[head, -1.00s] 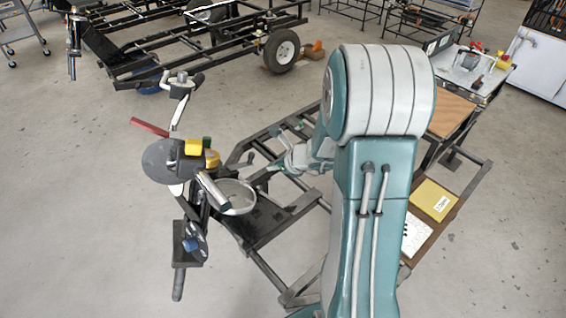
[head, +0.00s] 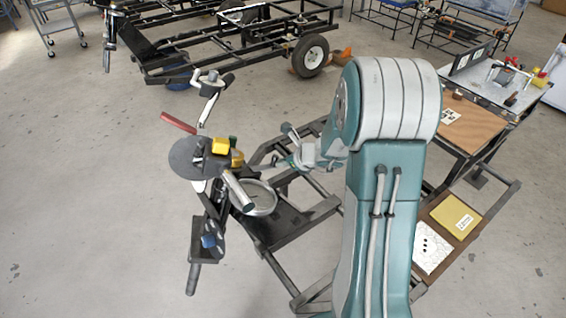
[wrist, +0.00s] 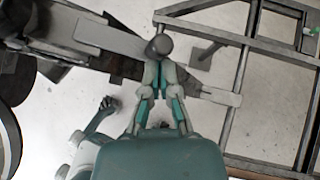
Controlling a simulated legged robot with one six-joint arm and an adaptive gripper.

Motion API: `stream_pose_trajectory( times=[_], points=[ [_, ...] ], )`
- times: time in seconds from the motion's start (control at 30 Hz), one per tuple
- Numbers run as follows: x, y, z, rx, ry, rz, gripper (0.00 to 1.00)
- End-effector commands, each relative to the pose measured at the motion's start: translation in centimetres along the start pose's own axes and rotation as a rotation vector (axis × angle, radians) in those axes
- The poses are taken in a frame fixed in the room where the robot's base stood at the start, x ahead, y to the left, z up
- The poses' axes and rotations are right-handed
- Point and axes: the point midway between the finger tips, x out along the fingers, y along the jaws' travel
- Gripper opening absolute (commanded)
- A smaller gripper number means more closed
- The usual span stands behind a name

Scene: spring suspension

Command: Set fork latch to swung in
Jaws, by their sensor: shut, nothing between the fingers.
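My gripper (wrist: 158,82) is shut and empty, with its fingertips close together. In the wrist view the tips are right at a round dark knob (wrist: 159,46); I cannot tell whether they touch it. The knob sits by a flat grey bar (wrist: 115,40) that runs from the dark assembly at the left. This may be the fork latch, but I cannot tell its position for sure. In the head view my gripper (head: 281,164) is small, just right of the upright assembly with a round grey disc (head: 190,160) and yellow blocks (head: 221,146).
A black tube frame (wrist: 250,60) lies right of my gripper. A round silver-rimmed dish (head: 262,198) sits below it. A wooden-topped bench (head: 470,125) stands at the right, and a wheeled chassis (head: 240,45) at the back. The floor at the left is clear.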

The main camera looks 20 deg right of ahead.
Motion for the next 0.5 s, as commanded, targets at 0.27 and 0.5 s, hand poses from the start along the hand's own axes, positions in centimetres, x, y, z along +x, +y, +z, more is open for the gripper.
stream_pose_trajectory(
  times=[0.27, 0.5],
  points=[
    [0.21, -0.23, 0.11, -0.027, -0.015, 0.025, 0.0],
    [0.49, -0.49, 0.27, -0.064, -0.036, 0.057, 0.0]
  ],
)
